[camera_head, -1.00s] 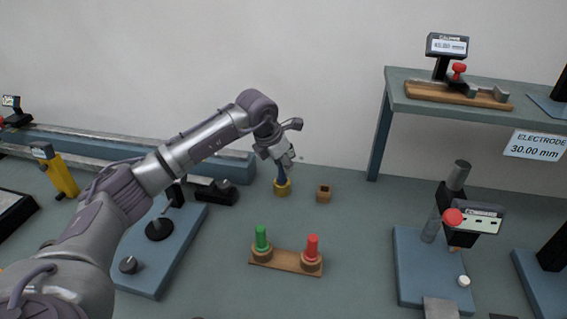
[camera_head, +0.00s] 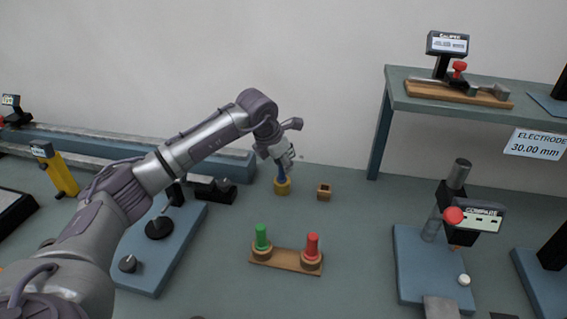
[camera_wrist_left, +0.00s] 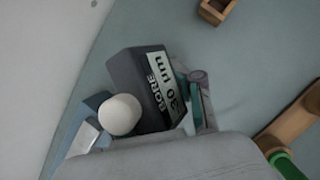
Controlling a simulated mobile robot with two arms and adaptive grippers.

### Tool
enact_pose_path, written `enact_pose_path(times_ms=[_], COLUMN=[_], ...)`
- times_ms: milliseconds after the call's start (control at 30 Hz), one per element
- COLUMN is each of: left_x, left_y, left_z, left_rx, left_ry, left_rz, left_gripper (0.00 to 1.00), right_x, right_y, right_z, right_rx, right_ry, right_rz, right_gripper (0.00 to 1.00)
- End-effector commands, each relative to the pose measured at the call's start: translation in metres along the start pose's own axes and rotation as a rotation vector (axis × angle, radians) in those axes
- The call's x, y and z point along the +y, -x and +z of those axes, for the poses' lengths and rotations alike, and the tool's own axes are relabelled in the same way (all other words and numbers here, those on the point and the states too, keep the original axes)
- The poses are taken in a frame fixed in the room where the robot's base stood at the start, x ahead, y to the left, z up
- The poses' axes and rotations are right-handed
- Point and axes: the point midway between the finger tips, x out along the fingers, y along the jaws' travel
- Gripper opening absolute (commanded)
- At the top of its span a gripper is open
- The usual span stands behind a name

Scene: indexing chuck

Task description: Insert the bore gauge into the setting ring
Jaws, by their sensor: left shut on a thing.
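My left gripper (camera_head: 284,160) is shut on the bore gauge, above the back of the bench. The gauge's blue stem (camera_head: 282,172) points down, and its lower end meets the top of the brass-coloured setting ring (camera_head: 282,188). I cannot tell how deep the stem sits in the ring. In the left wrist view the gauge's dark head (camera_wrist_left: 145,85), labelled "BORE 30 um", sits by the gripper (camera_wrist_left: 165,115), with a white round knob beside it. The ring is hidden in that view. My right gripper is not in view.
A small wooden block with a hole (camera_head: 324,192) stands just right of the ring. A wooden stand (camera_head: 287,262) with green and red plugs is nearer. A blue-based instrument (camera_head: 160,245) lies left, under my arm, and a comparator (camera_head: 430,260) stands right.

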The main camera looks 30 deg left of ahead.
Motion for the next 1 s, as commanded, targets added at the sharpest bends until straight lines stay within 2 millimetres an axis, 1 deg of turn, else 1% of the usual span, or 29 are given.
enact_pose_path(times_ms=[167, 200, 367, 633, 733, 867, 1000], left_x=[0.002, 0.002, 0.001, 0.000, 0.001, 0.001, 0.001], left_y=[0.001, 0.001, 0.001, -0.001, 0.003, 0.020, 0.050], left_z=[0.000, 0.000, 0.000, -0.001, 0.000, 0.000, 0.000], left_rx=[-0.001, -0.001, -0.001, 0.002, 0.001, -0.002, -0.003], left_ry=[0.001, 0.001, 0.001, 0.000, 0.000, 0.000, -0.001], left_rz=[0.003, 0.003, 0.002, 0.000, 0.001, 0.001, 0.003], left_gripper=[0.00, 0.37, 0.64, 0.64, 0.64, 0.64, 0.64], right_x=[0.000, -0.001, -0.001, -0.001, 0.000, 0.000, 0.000], right_y=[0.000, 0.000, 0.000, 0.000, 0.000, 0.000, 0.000], right_z=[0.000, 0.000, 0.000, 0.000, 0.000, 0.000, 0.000], right_rx=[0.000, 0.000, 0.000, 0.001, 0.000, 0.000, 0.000], right_ry=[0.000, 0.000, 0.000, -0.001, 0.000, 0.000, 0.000], right_rz=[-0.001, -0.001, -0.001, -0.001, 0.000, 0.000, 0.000], right_gripper=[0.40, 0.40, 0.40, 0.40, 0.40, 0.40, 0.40])
